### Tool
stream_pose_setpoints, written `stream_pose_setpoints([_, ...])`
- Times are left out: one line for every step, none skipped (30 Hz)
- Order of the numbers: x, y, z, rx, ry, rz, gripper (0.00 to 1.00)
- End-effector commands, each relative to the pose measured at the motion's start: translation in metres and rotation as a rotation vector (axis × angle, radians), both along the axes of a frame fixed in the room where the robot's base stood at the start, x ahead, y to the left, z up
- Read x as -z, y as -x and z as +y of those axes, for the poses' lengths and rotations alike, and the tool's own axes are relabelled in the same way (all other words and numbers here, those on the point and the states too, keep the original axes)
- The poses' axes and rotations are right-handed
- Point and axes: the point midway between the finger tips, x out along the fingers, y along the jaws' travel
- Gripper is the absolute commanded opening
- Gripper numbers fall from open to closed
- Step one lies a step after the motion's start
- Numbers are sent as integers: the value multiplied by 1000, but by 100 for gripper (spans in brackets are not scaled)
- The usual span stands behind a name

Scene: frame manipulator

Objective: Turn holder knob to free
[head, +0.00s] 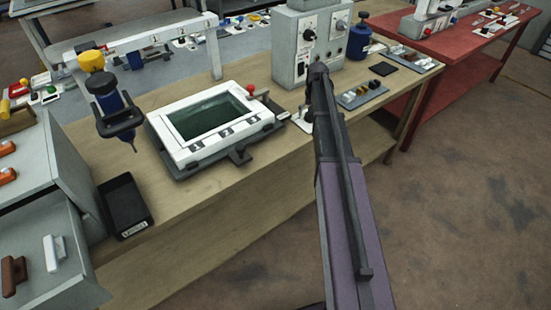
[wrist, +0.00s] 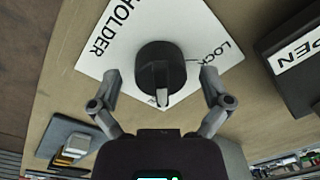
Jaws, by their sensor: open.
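The holder knob (wrist: 160,66) is round and black with a pale pointer bar, in the middle of the wrist view. The bar points down in the picture. The knob sits on a white plate (wrist: 118,32) printed HOLDER on the left and Lock on the right. No Free label can be read. My gripper (wrist: 160,80) is open, with one finger on each side of the knob; I cannot tell whether they touch it. In the head view my arm hides most of this spot, and only part of the white plate (head: 299,122) shows beside it.
A white frame with a green screen (head: 207,115) lies left of my arm on the wooden bench (head: 190,205). A grey control box (head: 290,50) stands behind. A black block labelled OPEN (wrist: 295,65) is close on the right in the wrist view.

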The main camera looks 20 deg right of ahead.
Motion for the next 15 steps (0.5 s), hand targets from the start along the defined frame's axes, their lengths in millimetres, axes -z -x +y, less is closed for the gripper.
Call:
stream_pose_setpoints([0,0,0,-31,0,1,98])
stream_pose_setpoints([0,0,0,-51,0,1,98])
stream_pose_setpoints([0,0,0,-77,0,1,98])
stream_pose_setpoints([0,0,0,-97,0,1,98])
stream_pose_setpoints([0,0,0,-118,0,1,98])
stream_pose_setpoints([0,0,0,-144,0,1,98])
stream_pose_setpoints([0,0,0,-163,0,1,98])
stream_pose_setpoints([0,0,0,-184,0,1,98])
stream_pose_setpoints([0,0,0,-210,0,1,98])
stream_pose_setpoints([0,0,0,-229,0,1,98])
stream_pose_setpoints([0,0,0,-249,0,0,98])
stream_pose_setpoints([0,0,0,-276,0,1,98])
stream_pose_setpoints([0,0,0,-296,0,0,98])
stream_pose_setpoints([0,0,0,-315,0,0,98])
stream_pose_setpoints([0,0,0,-342,0,0,98])
